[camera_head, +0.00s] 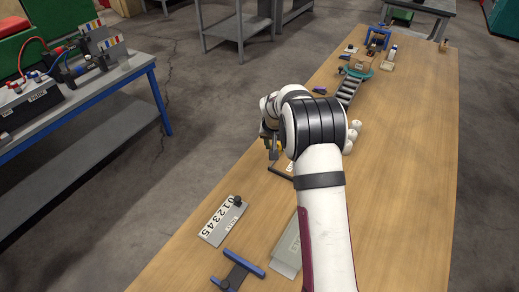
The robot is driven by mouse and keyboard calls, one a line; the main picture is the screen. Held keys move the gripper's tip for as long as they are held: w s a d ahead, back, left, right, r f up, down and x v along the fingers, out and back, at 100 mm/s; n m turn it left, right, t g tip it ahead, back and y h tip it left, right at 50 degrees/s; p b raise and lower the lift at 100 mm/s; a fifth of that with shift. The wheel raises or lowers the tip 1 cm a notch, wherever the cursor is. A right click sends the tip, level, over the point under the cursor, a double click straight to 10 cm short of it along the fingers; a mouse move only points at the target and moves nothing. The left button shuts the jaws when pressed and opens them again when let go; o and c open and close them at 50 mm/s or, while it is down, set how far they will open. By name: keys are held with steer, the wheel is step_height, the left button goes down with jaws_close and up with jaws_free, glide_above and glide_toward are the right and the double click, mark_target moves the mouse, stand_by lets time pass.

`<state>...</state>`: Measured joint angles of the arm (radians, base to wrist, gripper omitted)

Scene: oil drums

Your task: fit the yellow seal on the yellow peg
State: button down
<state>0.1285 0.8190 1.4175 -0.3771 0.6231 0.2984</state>
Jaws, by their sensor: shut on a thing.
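My gripper (269,150) is at the left side of my white arm, low over the wooden table. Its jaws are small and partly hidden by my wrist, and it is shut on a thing. A small patch of yellow (267,143) shows at the jaws. It is too small to tell whether this is the yellow seal or the yellow peg, or whether the two touch. My wrist and arm hide much of this spot.
A roller track (350,86) lies beyond. The table's right side is clear.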

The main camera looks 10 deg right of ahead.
steer(key=s+d+r, duration=0.2)
steer(key=s+d, duration=0.3)
steer(key=shift+s+d+f, duration=0.55)
steer(key=shift+s+f, duration=0.55)
steer(key=shift+s, duration=0.95)
steer(key=shift+s+d+f, duration=0.5)
steer(key=shift+s+f, duration=0.55)
steer(key=shift+s, duration=1.05)
steer(key=shift+s+d+f, duration=0.55)
steer(key=shift+s+f, duration=0.55)
steer(key=shift+s, duration=0.95)
steer(key=shift+f, duration=1.7)
steer(key=shift+c, duration=1.3)
jaws_free()
steer(key=shift+o, duration=1.3)
